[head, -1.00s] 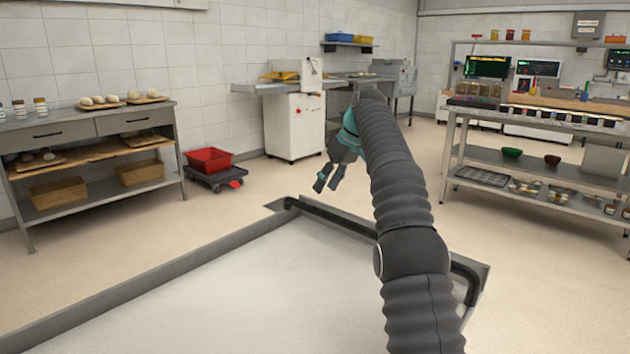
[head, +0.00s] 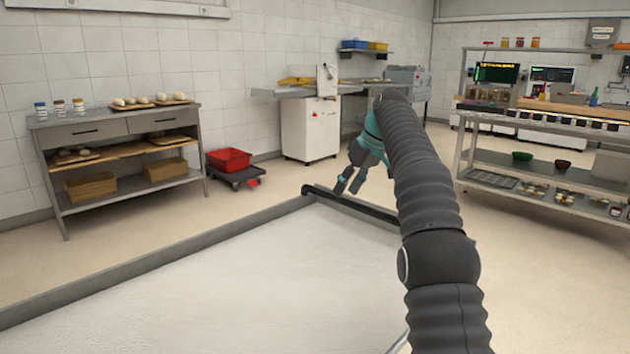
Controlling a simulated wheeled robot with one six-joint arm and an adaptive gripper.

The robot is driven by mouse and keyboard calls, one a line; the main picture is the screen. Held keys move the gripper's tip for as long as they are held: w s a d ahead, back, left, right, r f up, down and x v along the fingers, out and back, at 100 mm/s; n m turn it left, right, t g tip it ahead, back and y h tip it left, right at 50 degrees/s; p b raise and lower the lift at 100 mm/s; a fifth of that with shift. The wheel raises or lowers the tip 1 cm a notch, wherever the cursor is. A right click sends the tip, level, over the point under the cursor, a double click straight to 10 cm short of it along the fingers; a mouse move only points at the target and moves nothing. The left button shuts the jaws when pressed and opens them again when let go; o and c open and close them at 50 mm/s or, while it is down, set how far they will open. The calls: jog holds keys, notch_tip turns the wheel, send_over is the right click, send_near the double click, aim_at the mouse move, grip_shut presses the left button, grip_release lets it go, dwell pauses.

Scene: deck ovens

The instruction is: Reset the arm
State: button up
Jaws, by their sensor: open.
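My gripper (head: 347,187) hangs at the end of my grey-sleeved arm, near the centre of the head view. Its two dark fingers point down and to the left and are apart, with nothing between them. It appears above or beyond the far corner of a pale, flat surface; its exact height cannot be told. My arm reaches forward from the lower right and bends down at the teal wrist.
The pale surface (head: 210,275) with a grey rim fills the foreground. A red crate (head: 229,159) sits on a low dolly. A bench with dough (head: 115,132) stands left, a white machine (head: 309,130) at the back, and a shelved workbench (head: 545,165) right. Open floor lies between.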

jog(key=s+d+r+m+t+h, duration=0.1)
jog(key=s+d+r+m, duration=0.1)
jog(key=s, duration=0.8)
jog(key=s+d+r+m+t+h, duration=0.1)
jog(key=s+r+m, duration=0.15)
jog(key=s, duration=0.85)
jog(key=s+d+f+m+h, duration=0.1)
jog(key=s+d+f, duration=0.1)
jog(key=s+f, duration=0.7)
jog(key=s+d+f+m+t+h, duration=0.1)
jog(key=s+f, duration=0.7)
jog(key=s, duration=0.8)
jog(key=shift+d+f+m+t+h, duration=0.3)
jog(key=shift+d+f+m, duration=0.05)
jog(key=shift+d+m, duration=0.35)
